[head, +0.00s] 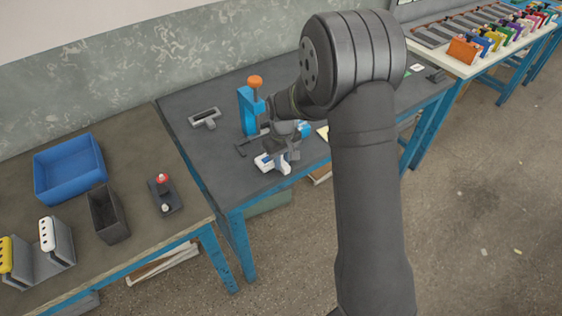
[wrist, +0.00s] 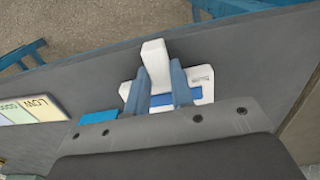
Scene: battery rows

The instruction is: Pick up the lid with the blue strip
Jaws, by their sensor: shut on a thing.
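The white lid with the blue strip (wrist: 201,84) lies near the edge of the dark table in the wrist view. It has a raised white block, and a blue strip shows between the fingers. My gripper (wrist: 160,82) has its two blue-grey fingers on either side of the white block and is shut on it. In the head view, the lid (head: 264,161) shows below my gripper (head: 279,158) near the table's front edge. My gripper hides part of it. Whether the lid touches the table is hard to tell.
A blue press with an orange knob (head: 251,105) stands behind my gripper. A grey T-shaped part (head: 205,117) lies at the left. Coloured cards (wrist: 32,109) lie to the left in the wrist view. A blue bin (head: 70,168) stands on the left table.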

